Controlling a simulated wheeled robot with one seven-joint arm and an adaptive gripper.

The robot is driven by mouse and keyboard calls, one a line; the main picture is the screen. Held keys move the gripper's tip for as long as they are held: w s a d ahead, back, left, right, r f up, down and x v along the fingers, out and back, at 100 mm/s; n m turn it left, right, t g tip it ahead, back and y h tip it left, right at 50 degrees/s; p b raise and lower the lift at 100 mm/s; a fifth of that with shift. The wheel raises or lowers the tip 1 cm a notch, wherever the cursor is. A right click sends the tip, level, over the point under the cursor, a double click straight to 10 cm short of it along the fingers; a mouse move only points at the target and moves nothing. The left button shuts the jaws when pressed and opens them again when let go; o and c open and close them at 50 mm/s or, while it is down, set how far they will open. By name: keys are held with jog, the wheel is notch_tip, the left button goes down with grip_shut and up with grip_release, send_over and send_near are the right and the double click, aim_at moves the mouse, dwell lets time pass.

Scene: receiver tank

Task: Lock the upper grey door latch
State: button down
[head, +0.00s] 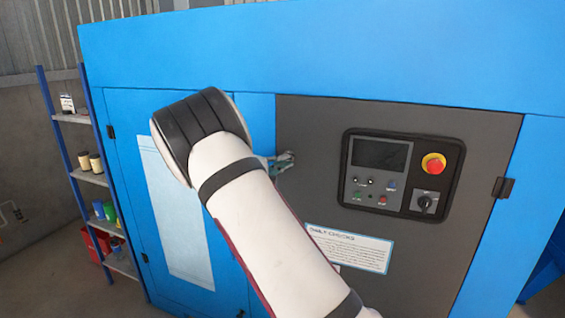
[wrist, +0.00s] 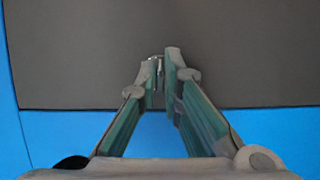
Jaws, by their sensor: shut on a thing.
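The grey door (head: 315,195) is on the front of the blue cabinet and looks closed. My gripper (head: 283,161) is at the upper left edge of this door, partly hidden behind my white arm. In the wrist view my gripper (wrist: 163,62) has its two fingers close together around the small metal upper latch (wrist: 157,68). The latch sits near the edge of the grey door (wrist: 80,60). Most of the latch is hidden between the fingers, so I cannot tell its turn angle.
A control panel (head: 402,175) with a screen, a red emergency button (head: 433,164) and a knob is on the grey door. A label (head: 350,247) is below it. A blue door (head: 125,170) is at the left. A shelf (head: 90,175) with cans stands further left.

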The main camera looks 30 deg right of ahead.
jog(key=c, duration=1.7)
grip_release()
jog(key=v, duration=1.2)
jog(key=shift+s, duration=0.15)
